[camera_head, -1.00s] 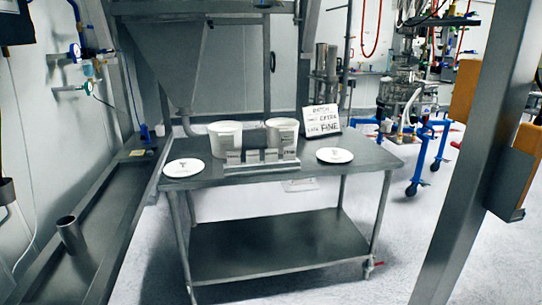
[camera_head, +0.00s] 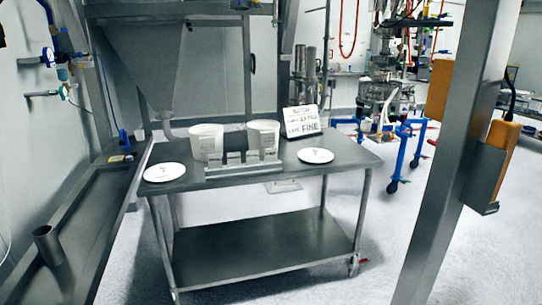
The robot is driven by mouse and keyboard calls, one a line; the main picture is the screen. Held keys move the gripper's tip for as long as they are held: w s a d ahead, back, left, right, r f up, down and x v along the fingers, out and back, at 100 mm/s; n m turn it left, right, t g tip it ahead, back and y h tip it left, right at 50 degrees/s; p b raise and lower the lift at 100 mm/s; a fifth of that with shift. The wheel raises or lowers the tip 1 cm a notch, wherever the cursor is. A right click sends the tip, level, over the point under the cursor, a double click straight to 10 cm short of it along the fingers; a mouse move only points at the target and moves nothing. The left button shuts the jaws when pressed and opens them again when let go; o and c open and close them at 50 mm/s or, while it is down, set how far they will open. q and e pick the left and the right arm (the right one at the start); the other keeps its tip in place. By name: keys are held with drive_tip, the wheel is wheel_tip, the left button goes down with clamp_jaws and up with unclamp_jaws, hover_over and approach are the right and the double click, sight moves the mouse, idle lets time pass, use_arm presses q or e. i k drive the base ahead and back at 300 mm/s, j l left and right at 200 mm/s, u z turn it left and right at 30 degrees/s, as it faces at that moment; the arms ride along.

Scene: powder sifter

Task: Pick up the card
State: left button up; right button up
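Several small grey cards or plates stand in a row in a metal holder (camera_head: 245,171) at the front edge of a steel table (camera_head: 330,165). One of them is a card (camera_head: 234,159) near the middle of the row. A white sign card (camera_head: 302,122) with handwritten-style lines, the lowest ending in "FINE", leans upright at the back right of the table. Which card the task means cannot be told. Neither of my grippers is in view.
Two white tubs (camera_head: 206,142) (camera_head: 263,137) stand behind the holder. White round discs lie at the table's left (camera_head: 164,172) and right (camera_head: 315,155). A steel post (camera_head: 455,150) stands at right.

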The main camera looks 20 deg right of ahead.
sight(252, 157)
drive_tip(key=i+z, duration=0.25)
drive_tip(key=i+j+z, duration=0.25)
drive_tip(key=i, duration=0.15)
drive_tip(key=i+j+z, duration=0.2)
drive_tip(key=i, duration=0.3)
drive_tip(key=i+j+z, duration=0.2)
drive_tip(key=i, duration=0.25)
drive_tip(key=i+j+z, duration=0.2)
drive_tip(key=i, duration=0.25)
drive_tip(key=j, duration=0.1)
